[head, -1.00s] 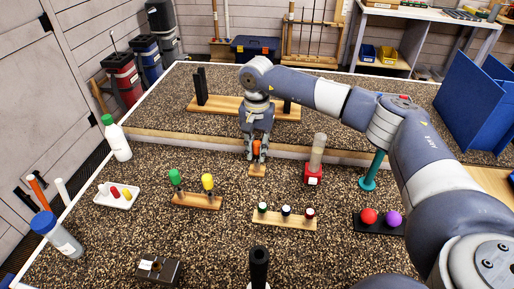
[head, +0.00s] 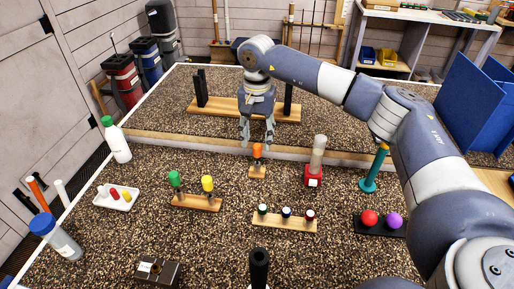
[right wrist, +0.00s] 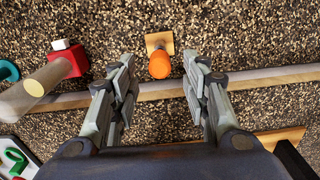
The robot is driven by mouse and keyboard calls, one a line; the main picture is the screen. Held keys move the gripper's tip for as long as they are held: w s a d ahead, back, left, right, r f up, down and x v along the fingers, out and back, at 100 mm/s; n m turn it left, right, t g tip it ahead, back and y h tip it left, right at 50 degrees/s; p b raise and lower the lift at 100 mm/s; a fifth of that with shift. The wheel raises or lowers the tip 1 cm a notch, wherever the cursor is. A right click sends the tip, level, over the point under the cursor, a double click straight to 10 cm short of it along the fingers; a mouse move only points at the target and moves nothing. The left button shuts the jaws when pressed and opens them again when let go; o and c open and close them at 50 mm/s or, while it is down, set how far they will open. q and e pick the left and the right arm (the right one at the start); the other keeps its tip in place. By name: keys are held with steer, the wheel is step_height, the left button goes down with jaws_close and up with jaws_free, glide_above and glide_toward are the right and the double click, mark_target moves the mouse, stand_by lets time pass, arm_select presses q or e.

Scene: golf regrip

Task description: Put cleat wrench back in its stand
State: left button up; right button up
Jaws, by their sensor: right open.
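The cleat wrench, an orange-handled tool (head: 257,150), stands upright in its small wooden stand (head: 257,172) in the middle of the bench. In the right wrist view its orange handle (right wrist: 159,65) and the wooden block (right wrist: 158,41) show beyond the fingertips. My right gripper (head: 257,143) is open and empty, above the handle and apart from it. Its two fingers (right wrist: 158,76) are spread wide in the right wrist view. The wrench's lower end is hidden in the stand. My left gripper is not in view.
A red-based cylinder (head: 314,178) stands just right of the wrench. A wooden stand with green and yellow handles (head: 197,202) is front left, and a rack with several small pieces (head: 284,221) is front right. A low wooden ledge (head: 205,142) runs behind.

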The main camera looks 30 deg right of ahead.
step_height(320, 180, up, 6)
steer(key=shift+r, duration=0.2)
steer(key=shift+f, duration=0.1)
stand_by(0.7)
